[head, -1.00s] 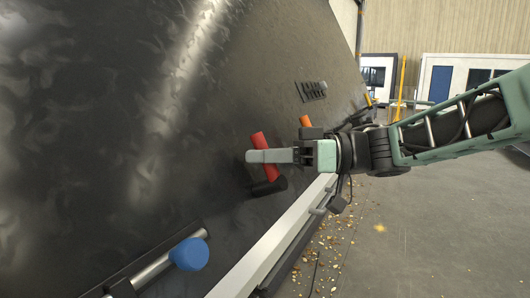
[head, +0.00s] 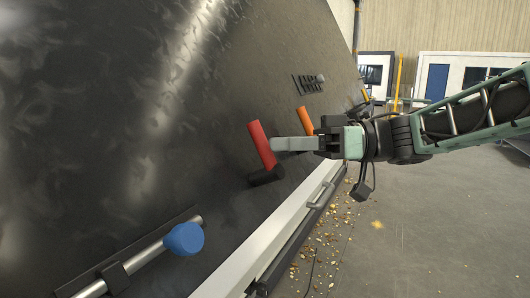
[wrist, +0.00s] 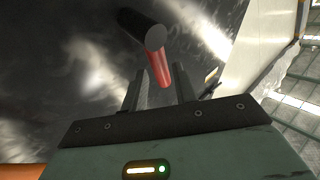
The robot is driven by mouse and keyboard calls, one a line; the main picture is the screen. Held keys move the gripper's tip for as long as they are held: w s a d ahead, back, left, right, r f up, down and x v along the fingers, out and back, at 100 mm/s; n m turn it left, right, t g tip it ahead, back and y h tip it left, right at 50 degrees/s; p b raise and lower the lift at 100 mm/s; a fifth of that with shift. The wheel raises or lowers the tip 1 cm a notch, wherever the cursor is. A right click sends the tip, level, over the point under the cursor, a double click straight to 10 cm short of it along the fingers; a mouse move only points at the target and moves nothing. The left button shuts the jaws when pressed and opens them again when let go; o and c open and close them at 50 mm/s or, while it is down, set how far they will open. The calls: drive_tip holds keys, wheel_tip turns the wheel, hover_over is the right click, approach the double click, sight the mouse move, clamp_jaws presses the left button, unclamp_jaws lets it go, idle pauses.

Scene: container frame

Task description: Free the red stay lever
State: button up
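The red stay lever (head: 261,146) stands out from the dark panel, its lower end at a black cylindrical base (head: 266,176). My gripper (head: 275,144) is just right of the lever in the head view, its grey fingers pointing at it. In the wrist view my gripper (wrist: 160,76) has its two fingers apart. The red lever (wrist: 158,66) shows in line with the gap between them, with the black base (wrist: 143,30) above. The fingers do not visibly grip it. Whether they touch it, I cannot tell.
An orange lever (head: 305,120) is on the panel behind my gripper. A blue knob (head: 185,238) on a metal rod is at the lower left. A pale rail (head: 268,238) runs along the panel's lower edge. Open concrete floor (head: 430,220) lies to the right.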

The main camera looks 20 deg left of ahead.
drive_tip(key=b+v, duration=0.3)
drive_tip(key=v, duration=1)
drive_tip(key=shift+b, duration=0.4)
drive_tip(key=w+a+f+m+t+y+b, duration=0.15)
drive_tip(key=w+a+m+t, duration=0.4)
drive_tip(key=t, duration=0.75)
drive_tip(key=s+d+f+m+t+h, duration=0.1)
drive_tip(key=s+d+f+m+h, duration=0.15)
drive_tip(key=f, duration=0.25)
drive_tip(key=s+d+f+m+t+h+b, duration=0.1)
drive_tip(key=s+d+f+m+h, duration=0.1)
drive_tip(key=d+f+h, duration=0.25)
drive_tip(key=s+d+f+m+t+h, duration=0.1)
drive_tip(key=s+d+f+m+h, duration=0.15)
drive_tip(key=f, duration=0.35)
drive_tip(key=s+d+f+g+h, duration=0.2)
drive_tip(key=s+d+f, duration=0.2)
drive_tip(key=s, duration=0.4)
drive_tip(key=s+d+f+g+h+b, duration=0.1)
drive_tip(key=s+d+f+g+h, duration=0.1)
drive_tip(key=s+d+f, duration=0.3)
drive_tip(key=s+d+f+g+h, duration=0.3)
drive_tip(key=s+d, duration=0.3)
drive_tip(key=s, duration=0.5)
drive_tip(key=shift+f+g, duration=0.5)
drive_tip(key=shift+f, duration=0.35)
